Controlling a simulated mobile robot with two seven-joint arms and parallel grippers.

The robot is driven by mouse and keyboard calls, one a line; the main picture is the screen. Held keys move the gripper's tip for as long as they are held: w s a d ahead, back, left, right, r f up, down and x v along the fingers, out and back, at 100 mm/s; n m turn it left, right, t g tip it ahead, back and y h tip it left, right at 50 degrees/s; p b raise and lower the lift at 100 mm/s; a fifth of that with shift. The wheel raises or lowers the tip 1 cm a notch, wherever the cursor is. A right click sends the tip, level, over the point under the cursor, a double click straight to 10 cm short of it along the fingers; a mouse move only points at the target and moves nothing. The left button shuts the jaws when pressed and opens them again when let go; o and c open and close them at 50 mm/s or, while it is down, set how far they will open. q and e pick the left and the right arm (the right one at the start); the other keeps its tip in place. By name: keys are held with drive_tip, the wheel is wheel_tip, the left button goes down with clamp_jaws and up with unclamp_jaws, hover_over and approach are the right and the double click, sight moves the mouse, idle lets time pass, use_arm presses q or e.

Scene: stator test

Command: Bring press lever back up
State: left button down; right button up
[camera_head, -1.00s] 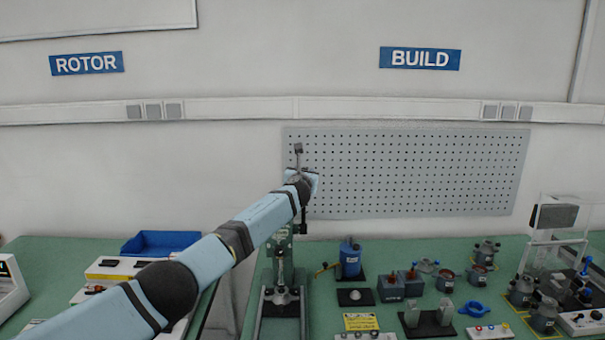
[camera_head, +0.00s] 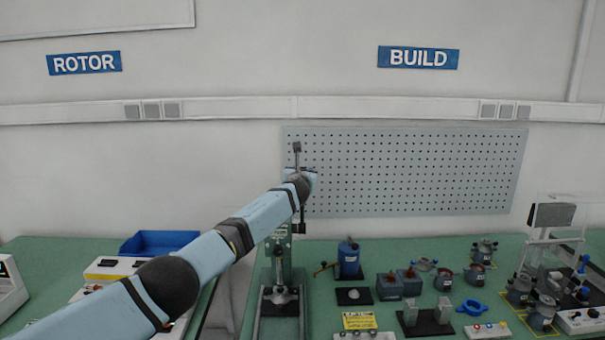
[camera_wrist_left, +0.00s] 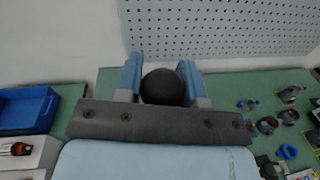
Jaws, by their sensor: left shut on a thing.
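The green press (camera_head: 270,262) stands on the bench near the middle of the head view, with a dark base frame (camera_head: 258,318). My left arm reaches up in front of its top. In the left wrist view, my left gripper (camera_wrist_left: 163,78) is shut on a round black lever knob (camera_wrist_left: 163,88), with one blue finger on each side. In the head view, my left gripper (camera_head: 311,178) is high at the press top, and my arm hides the knob and most of the lever. A thin grey upright piece (camera_head: 297,152) shows above the wrist. My right gripper is not in view.
A pegboard (camera_head: 420,170) is on the wall behind. A blue bin (camera_head: 158,242) lies left of the press. A blue canister (camera_head: 348,260), several motor parts and a yellow sign (camera_head: 359,320) stand to the right.

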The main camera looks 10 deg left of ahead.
use_arm(q)
drive_tip(key=shift+a+f, duration=0.15)
drive_tip(key=shift+f, duration=0.4)
drive_tip(key=c, duration=1.1)
unclamp_jaws()
drive_tip(key=o, duration=0.3)
drive_tip(key=shift+s+r, duration=0.15)
drive_tip(key=shift+r, duration=0.15)
drive_tip(key=shift+s+p, duration=0.45)
drive_tip(key=shift+s, duration=0.15)
drive_tip(key=s+d, duration=0.1)
drive_tip(key=s, duration=1)
drive_tip(key=shift+s+d+b, duration=0.25)
drive_tip(key=shift+s+b, duration=0.15)
drive_tip(key=shift+c, duration=0.2)
